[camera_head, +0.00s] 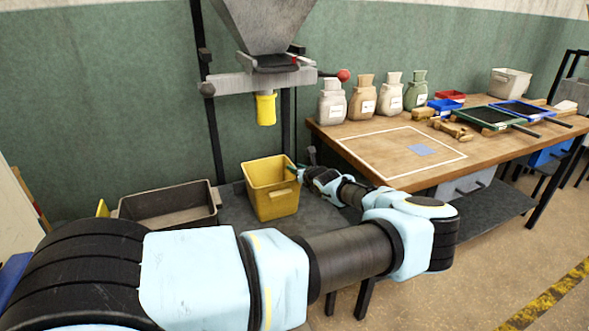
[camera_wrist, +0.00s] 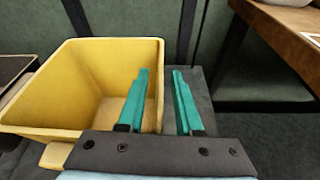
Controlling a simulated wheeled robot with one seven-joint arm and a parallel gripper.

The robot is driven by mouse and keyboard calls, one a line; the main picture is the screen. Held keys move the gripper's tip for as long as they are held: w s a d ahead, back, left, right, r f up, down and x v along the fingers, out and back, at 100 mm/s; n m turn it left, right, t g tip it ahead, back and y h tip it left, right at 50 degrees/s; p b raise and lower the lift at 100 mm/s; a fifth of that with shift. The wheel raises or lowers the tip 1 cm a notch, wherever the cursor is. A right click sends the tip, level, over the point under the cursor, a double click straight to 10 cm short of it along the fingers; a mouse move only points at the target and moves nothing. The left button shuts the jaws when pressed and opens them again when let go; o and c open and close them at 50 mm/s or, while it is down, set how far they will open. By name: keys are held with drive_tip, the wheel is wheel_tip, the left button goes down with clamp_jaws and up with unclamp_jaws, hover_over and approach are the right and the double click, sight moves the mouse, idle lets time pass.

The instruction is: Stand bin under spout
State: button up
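The yellow bin (camera_head: 272,203) is empty and stands upright on a dark low shelf. The yellow spout (camera_head: 265,108) hangs from the grey hopper (camera_head: 262,22), above the bin in the head view. The picture does not settle whether it is exactly over the bin. My gripper (camera_wrist: 160,72) is at the bin's right side, pointing away from the wrist camera. One green finger reaches inside the bin and the other is outside, with the bin's right wall (camera_wrist: 159,60) between them. The fingers are apart, with a visible gap beside the wall.
A dark grey tray (camera_head: 170,208) sits left of the bin. A wooden table (camera_head: 470,160) with several sacks (camera_head: 361,98), scoops and sieves stands to the right, its edge close to my forearm. Dark shelf surface (camera_head: 232,212) shows between tray and bin.

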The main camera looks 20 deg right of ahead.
drive_tip(key=b+v, duration=0.1)
drive_tip(key=v, duration=0.9)
drive_tip(key=shift+s+b, duration=0.3)
